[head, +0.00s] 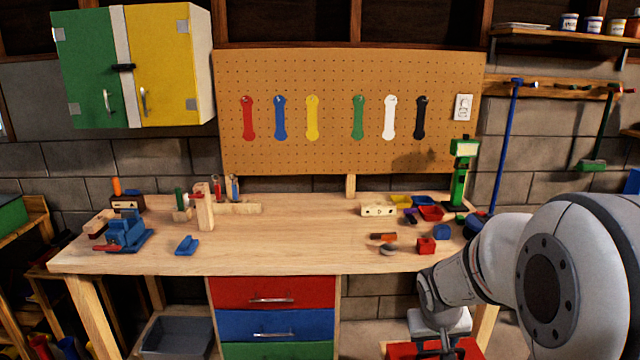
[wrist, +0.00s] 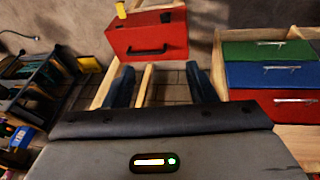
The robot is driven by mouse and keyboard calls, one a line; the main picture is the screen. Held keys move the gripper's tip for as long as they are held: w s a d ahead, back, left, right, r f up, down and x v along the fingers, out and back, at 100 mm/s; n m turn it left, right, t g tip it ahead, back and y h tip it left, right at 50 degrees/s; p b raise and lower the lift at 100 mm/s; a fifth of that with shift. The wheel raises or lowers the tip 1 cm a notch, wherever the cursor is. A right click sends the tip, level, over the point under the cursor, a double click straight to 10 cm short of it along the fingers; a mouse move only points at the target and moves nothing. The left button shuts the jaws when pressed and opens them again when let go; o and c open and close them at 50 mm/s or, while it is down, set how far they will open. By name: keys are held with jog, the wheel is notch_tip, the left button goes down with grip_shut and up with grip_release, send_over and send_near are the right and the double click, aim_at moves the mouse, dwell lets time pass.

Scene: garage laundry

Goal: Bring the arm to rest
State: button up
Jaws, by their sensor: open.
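My arm (head: 490,262) reaches in from the right of the head view, bent down in front of the workbench's right end. My gripper's two dark fingers (wrist: 158,82) show in the wrist view, apart, with nothing held between them. A wooden bar shows behind the gap. In the head view the gripper end is low in the picture and partly cut off by the lower edge.
The workbench (head: 300,255) has red, blue and green drawers (head: 275,292). On its right end lie a red block (head: 426,245) and small bins. A blue vise (head: 125,232) stands at its left. A red box (wrist: 145,38) lies beyond my fingers.

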jog(key=s+a+r+y, duration=0.1)
jog(key=s+a+r, duration=0.3)
jog(key=s, duration=0.4)
jog(key=s+a+r+y, duration=0.1)
jog(key=s+a+r, duration=0.3)
jog(key=s, duration=0.5)
jog(key=shift+s+a+r+n, duration=0.15)
jog(key=shift+a+r+n, duration=0.15)
jog(key=shift+a, duration=0.1)
